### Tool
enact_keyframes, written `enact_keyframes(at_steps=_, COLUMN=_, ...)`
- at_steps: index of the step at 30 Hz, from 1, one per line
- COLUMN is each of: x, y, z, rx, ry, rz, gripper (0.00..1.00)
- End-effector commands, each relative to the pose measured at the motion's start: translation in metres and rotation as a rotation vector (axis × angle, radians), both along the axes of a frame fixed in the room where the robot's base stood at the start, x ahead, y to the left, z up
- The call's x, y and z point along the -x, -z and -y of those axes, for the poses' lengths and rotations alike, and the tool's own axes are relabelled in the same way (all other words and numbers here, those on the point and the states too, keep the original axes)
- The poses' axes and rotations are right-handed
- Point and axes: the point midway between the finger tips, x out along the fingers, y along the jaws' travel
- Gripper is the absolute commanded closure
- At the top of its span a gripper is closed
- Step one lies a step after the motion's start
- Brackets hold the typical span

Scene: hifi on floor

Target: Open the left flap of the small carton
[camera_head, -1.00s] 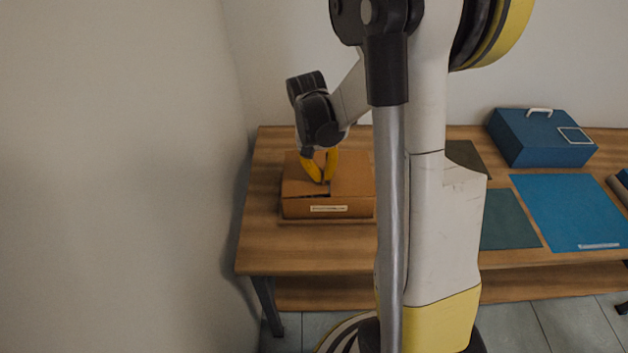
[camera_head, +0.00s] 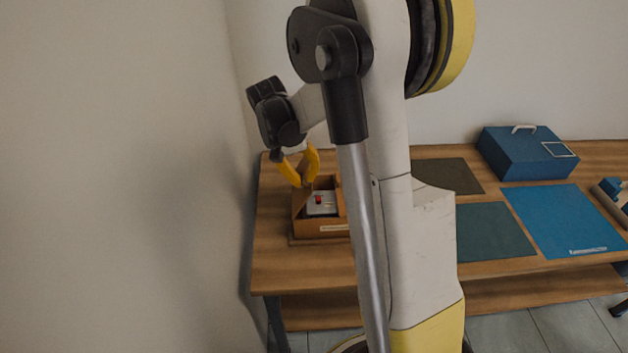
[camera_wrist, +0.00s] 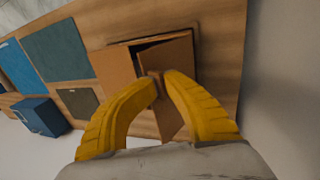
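The small brown carton (camera_head: 318,228) stands at the left end of the wooden table, its right side partly behind my arm. Its left flap (camera_head: 301,202) is raised and tilted up, and the inside shows. A light-coloured item with a red part (camera_head: 320,203) lies inside. My gripper (camera_head: 303,185) has its yellow fingers at the flap's upper edge. In the wrist view the fingertips (camera_wrist: 162,76) are close together with a small piece of the left flap (camera_wrist: 176,54) between them. The right flap (camera_wrist: 114,74) also shows there.
On the table (camera_head: 278,259), a dark mat (camera_head: 447,175), a green mat (camera_head: 492,232) and a blue mat (camera_head: 563,218) lie to the right. A blue box with a handle (camera_head: 525,155) stands behind them. A wall (camera_head: 150,170) is close on the left.

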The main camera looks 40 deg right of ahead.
Motion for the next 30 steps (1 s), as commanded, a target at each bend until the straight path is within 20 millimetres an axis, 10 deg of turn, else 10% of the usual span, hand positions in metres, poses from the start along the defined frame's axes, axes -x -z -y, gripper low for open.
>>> enact_keyframes(at_steps=25, x=-0.044, y=0.007, z=-0.066, rx=-0.002, ry=0.000, rz=0.000, gripper=0.99)
enact_keyframes(at_steps=28, x=-0.044, y=0.006, z=-0.065, rx=-0.002, ry=0.000, rz=0.000, gripper=0.71)
enact_keyframes(at_steps=30, x=-0.044, y=0.006, z=-0.065, rx=-0.002, ry=0.001, rz=0.001, gripper=0.71)
